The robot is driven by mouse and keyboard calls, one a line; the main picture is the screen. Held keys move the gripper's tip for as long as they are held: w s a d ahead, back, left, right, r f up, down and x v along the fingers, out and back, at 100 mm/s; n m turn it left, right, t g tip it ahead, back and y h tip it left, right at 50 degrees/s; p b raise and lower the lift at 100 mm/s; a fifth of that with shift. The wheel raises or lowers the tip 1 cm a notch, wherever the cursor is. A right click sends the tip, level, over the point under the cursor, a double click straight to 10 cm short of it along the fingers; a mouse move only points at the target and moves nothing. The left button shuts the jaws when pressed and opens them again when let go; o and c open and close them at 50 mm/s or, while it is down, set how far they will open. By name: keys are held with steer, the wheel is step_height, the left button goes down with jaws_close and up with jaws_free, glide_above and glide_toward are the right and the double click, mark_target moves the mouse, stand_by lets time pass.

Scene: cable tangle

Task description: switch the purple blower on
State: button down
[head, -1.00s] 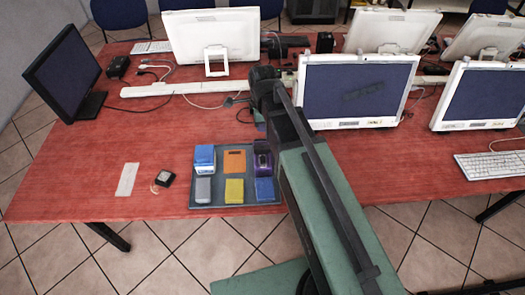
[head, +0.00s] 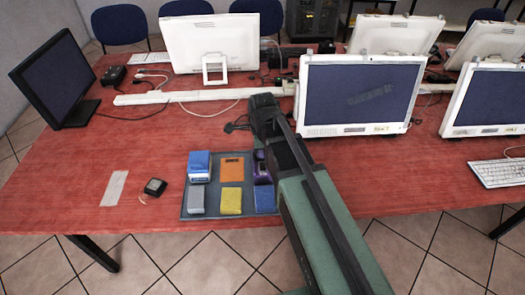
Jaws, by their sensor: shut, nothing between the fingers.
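The purple blower (head: 262,172) stands in the back right part of a dark grey tray (head: 211,211) on the red table, in the head view. It is small and dark purple, and my arm partly covers its right side. Whether its switch is on or off cannot be made out. My arm rises from the lower right and its visible top end is just behind the tray. My gripper is hidden behind the arm, so its fingers and their distance from the blower do not show.
The tray also holds a blue-and-white box (head: 199,167), an orange block (head: 232,168), a grey block (head: 196,199), a yellow block (head: 231,200) and a blue block (head: 265,199). A monitor (head: 357,95) stands right of my arm. The table left of the tray is mostly clear.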

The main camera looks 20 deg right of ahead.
mark_target(263, 167)
step_height(263, 167, down, 4)
steer(key=shift+r+b, duration=0.2)
steer(key=shift+b, duration=0.8)
steer(key=shift+f, duration=0.15)
steer(key=shift+s, duration=0.1)
steer(key=shift+s+a, duration=0.15)
steer(key=shift+s, duration=0.55)
steer(key=shift+w+r, duration=0.1)
steer(key=shift+r, duration=0.1)
